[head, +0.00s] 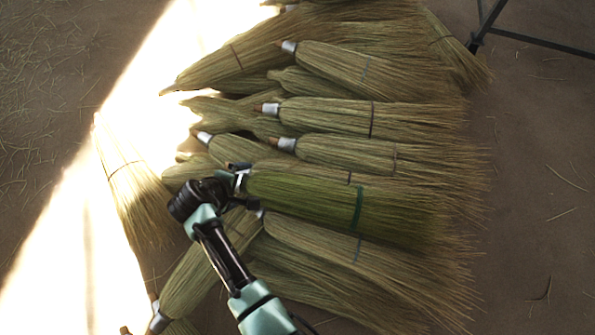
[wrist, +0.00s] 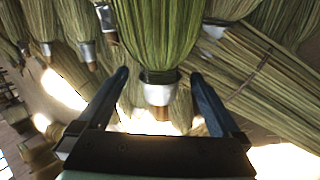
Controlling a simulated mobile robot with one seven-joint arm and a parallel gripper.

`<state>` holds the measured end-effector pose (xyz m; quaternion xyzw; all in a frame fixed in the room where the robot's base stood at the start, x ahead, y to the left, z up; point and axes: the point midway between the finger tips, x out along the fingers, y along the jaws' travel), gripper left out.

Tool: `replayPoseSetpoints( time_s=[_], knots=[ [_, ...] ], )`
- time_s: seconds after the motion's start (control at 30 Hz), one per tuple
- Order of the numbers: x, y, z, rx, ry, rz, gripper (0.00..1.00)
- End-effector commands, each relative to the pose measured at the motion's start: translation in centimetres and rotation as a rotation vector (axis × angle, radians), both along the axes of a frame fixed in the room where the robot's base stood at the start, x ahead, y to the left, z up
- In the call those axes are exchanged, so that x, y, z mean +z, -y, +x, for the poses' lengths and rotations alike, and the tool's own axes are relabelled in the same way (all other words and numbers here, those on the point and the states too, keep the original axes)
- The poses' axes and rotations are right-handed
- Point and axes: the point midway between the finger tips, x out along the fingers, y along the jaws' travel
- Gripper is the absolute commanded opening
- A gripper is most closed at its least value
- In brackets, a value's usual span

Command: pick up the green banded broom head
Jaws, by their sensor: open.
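The green banded broom head (head: 330,205) lies on top of a pile of broom heads in the head view. It is greener than the others and has a dark green band around its bristles. In the wrist view the green broom head (wrist: 158,35) points its narrow end at me, with a metal collar and a brown stub. My gripper (wrist: 158,85) is open, with one finger on each side of that collar end, and I see gaps on both sides. In the head view my gripper (head: 238,182) is at the broom head's left end, which it partly hides.
Several tan broom heads with metal collars lie close around it, such as one just above (head: 345,150) and one just below (head: 330,245). A bundle (head: 130,190) lies at the left in bright light. Dark metal legs (head: 478,38) stand at the top right. Bare ground is free at the right.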

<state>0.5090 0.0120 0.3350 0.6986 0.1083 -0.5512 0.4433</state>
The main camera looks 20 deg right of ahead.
Motion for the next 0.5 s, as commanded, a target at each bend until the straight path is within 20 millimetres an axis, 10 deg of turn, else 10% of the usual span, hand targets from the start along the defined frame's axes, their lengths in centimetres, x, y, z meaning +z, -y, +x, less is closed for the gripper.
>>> replayPoseSetpoints(
  time_s=[0.4,0.5],
  knots=[
    [-2.01,0.78,0.87,-0.002,0.001,0.001,1.00],
    [-2.01,0.77,0.86,-0.001,0.000,0.000,0.82]
  ],
)
